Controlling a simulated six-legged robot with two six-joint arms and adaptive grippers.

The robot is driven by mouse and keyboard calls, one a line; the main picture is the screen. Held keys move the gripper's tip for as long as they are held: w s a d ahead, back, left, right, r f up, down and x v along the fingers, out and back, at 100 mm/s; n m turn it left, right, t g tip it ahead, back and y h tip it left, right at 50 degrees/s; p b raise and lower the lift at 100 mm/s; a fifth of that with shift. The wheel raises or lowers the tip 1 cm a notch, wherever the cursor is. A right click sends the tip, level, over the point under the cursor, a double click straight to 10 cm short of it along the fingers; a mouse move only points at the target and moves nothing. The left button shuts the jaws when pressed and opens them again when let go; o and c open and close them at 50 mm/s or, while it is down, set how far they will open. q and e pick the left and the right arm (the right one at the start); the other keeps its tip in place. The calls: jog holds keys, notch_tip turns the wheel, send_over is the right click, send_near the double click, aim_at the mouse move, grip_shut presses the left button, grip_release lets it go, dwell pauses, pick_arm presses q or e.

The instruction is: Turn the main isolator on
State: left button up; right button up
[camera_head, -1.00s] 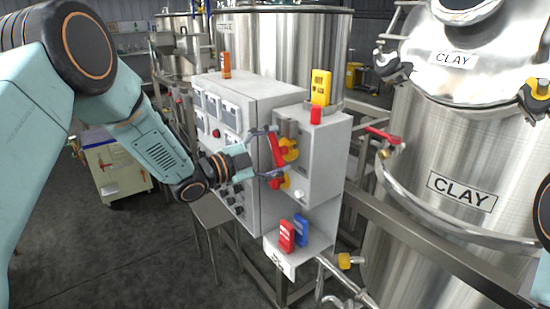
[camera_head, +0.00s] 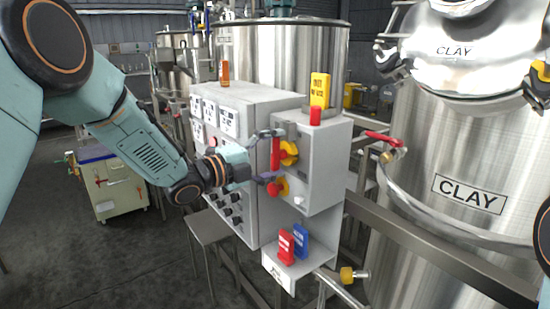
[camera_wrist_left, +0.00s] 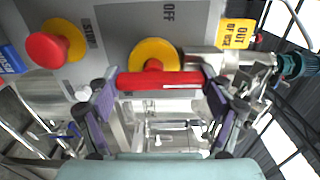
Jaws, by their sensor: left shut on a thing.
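The main isolator is a red bar handle (camera_head: 275,154) on a round yellow base (camera_head: 289,153), on the front of a grey box (camera_head: 318,160). In the head view the bar stands about upright. My left gripper (camera_head: 269,155) has one finger at each end of the bar and is shut on it. In the left wrist view the red handle (camera_wrist_left: 160,80) lies level between the fingertips of the left gripper (camera_wrist_left: 160,92). An OFF label (camera_wrist_left: 168,12) is on the panel above it. My right gripper is not in view.
A red emergency stop (camera_head: 277,187) on yellow sits just below the handle. A yellow tag (camera_head: 320,88) stands on the box. Red and blue tags (camera_head: 293,242) are on a shelf below. A steel CLAY tank (camera_head: 440,150) stands close on the right.

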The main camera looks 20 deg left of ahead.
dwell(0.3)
pick_arm(q)
jog(key=o, duration=1.1)
jog(key=shift+s+a, duration=0.25)
jog(key=v, duration=1.1)
jog(key=shift+s+a, duration=0.1)
jog(key=shift+s, duration=0.05)
jog(key=shift+x, duration=6)
